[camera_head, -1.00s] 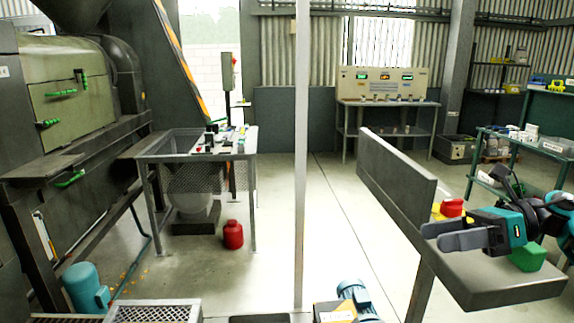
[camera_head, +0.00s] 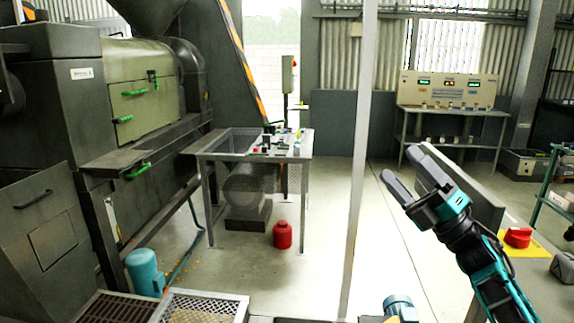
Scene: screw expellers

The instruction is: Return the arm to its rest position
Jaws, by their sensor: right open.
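My right gripper (camera_head: 408,178) is raised at the right of the head view, its two grey fingers spread apart with nothing between them. Its teal and black arm (camera_head: 478,262) comes up from the bottom right. The gripper stands in front of the grey bench (camera_head: 540,265) with its upright back panel, and hides part of that panel. My left gripper and left arm are not in view.
A red object (camera_head: 517,237) sits on a yellow sheet on the bench. A thin pale post (camera_head: 358,150) stands left of the gripper. A mesh-sided table (camera_head: 222,155) and a red canister (camera_head: 282,235) are further left, by the big green machine (camera_head: 140,95).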

